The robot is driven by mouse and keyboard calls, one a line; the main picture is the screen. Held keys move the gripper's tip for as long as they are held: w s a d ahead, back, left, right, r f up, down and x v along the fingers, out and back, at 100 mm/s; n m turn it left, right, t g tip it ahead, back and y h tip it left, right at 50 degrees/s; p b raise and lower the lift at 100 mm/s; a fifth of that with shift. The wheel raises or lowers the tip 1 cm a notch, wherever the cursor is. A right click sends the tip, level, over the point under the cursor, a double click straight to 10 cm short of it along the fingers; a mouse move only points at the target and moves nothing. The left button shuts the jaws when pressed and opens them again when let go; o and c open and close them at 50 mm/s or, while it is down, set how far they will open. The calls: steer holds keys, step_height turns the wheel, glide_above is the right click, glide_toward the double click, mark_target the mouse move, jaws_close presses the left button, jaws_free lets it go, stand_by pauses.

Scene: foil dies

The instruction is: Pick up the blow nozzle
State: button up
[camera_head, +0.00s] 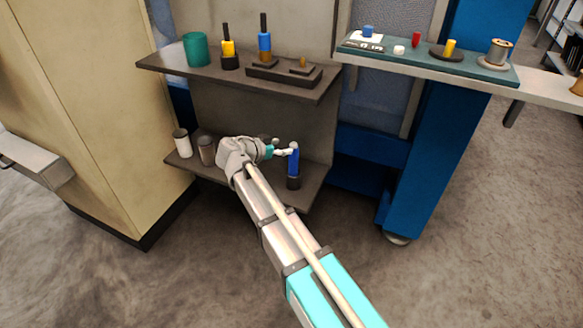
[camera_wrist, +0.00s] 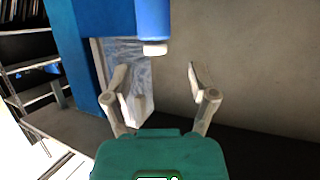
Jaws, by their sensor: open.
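The likely blow nozzle (camera_head: 293,163) is a slim blue upright piece with a dark lower end, on the right part of the lower shelf. In the wrist view, a bright blue cylinder with a pale end (camera_wrist: 153,20) shows at the top, beyond the fingertips and between their lines; it looks like the same piece. My gripper (camera_head: 285,147) is beside its upper end in the head view. In the wrist view my gripper (camera_wrist: 157,71) is open, with nothing between its fingers. A finger hides part of the nozzle's top in the head view.
The lower shelf (camera_head: 317,174) also holds a white cup (camera_head: 182,143) and a brownish cup (camera_head: 206,150) at left. The upper shelf (camera_head: 160,66) overhangs it, with a green cup (camera_head: 196,49) and upright tools. A blue post (camera_head: 425,150) stands at right.

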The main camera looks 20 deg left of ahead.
mark_target(291, 145)
stand_by(0.3)
steer(key=shift+d+b+x, duration=0.25)
steer(key=shift+b+x, duration=0.65)
steer(key=shift+x, duration=1.7)
steer(key=shift+s+r, duration=0.1)
